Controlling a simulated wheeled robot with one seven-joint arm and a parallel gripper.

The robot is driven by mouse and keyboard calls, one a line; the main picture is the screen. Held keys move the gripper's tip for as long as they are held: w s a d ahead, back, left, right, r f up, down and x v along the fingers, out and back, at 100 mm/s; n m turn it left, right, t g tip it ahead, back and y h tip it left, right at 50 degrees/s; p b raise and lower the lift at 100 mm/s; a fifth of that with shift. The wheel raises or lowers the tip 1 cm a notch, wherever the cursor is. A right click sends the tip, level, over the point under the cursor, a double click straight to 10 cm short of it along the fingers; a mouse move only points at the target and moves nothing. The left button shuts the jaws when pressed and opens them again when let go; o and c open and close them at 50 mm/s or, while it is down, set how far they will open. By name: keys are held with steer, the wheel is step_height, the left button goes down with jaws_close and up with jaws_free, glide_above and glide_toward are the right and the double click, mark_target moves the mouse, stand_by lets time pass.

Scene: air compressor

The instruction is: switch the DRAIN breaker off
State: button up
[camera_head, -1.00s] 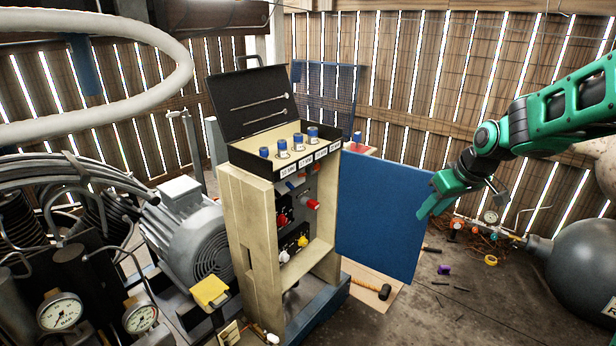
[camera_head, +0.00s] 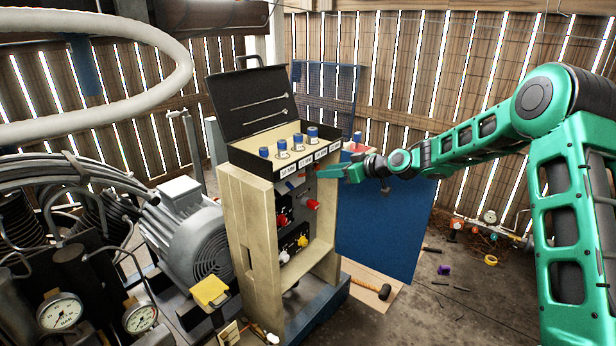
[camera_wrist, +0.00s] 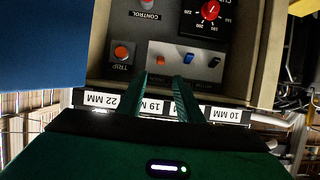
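The control box (camera_head: 252,230) stands open-fronted in the head view, its doorway facing right. In the wrist view, upside down, a pale panel (camera_wrist: 175,48) carries an orange switch (camera_wrist: 160,61), a blue switch (camera_wrist: 188,57) and a black switch (camera_wrist: 214,62). Their small labels are unreadable, so I cannot tell which is DRAIN. My gripper (camera_head: 322,174) is at the box's upper opening, just under the tray. Its two fingers (camera_wrist: 162,76) are apart and empty, pointing at the panel near the orange switch. I cannot tell whether they touch it.
An orange TRIP button (camera_wrist: 122,52) and a red dial (camera_wrist: 210,10) are near the panel. A tray labelled with sizes (camera_head: 310,158) with blue-topped sockets sits above the opening. The blue door (camera_head: 385,220) stands open on the right, behind my arm. A motor (camera_head: 190,235) is left.

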mark_target(305, 174)
steer(key=x, duration=1)
steer(key=shift+f, duration=0.15)
jaws_close()
